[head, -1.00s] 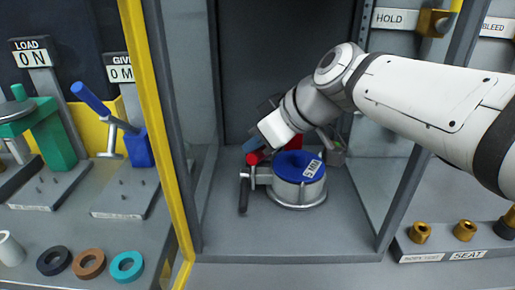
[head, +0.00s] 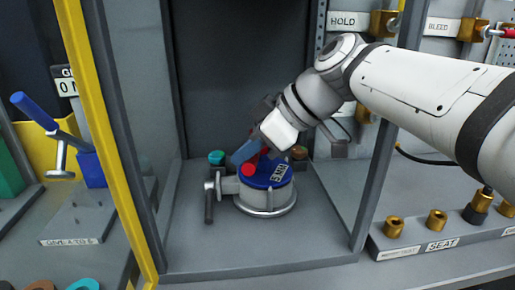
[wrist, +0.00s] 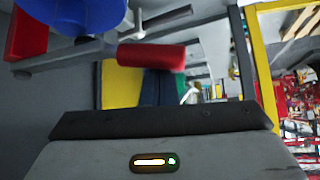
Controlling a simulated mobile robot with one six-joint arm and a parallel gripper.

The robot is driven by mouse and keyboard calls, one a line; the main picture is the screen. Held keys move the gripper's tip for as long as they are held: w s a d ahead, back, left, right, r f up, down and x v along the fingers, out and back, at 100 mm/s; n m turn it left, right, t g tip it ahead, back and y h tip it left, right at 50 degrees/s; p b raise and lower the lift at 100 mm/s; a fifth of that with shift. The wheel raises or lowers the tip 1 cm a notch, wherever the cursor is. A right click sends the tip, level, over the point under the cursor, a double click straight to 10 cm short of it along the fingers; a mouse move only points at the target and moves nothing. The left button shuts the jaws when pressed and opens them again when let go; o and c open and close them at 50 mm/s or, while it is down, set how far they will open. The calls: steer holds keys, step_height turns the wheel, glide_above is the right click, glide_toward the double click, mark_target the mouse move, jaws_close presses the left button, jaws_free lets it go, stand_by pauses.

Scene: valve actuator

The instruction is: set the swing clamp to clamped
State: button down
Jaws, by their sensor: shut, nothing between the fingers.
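The swing clamp fixture stands on the floor of the grey bay in the head view. It has a round grey body (head: 262,204), a blue top (head: 270,173) labelled "5 MM", and a dark upright handle (head: 209,204) at its left. A red grip (head: 248,170) sits at the blue top's left edge; the red grip also shows in the wrist view (wrist: 151,56), on a grey rod. My gripper (head: 243,153) is shut and empty, right beside the red grip and above the fixture. Whether it touches the grip I cannot tell. My gripper partly hides the clamp's rear.
Bay posts stand left (head: 112,140) and right (head: 380,150) of the fixture. A teal part (head: 216,157) and a brown part (head: 300,152) lie behind it. Brass fittings (head: 437,220) stand on the SEAT rack at right. A blue-handled clamp (head: 90,168) is at left. The bay floor in front is clear.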

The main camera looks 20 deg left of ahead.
step_height(320, 180, up, 10)
steer(key=p, duration=0.2)
steer(key=shift+p, duration=0.35)
stand_by(0.3)
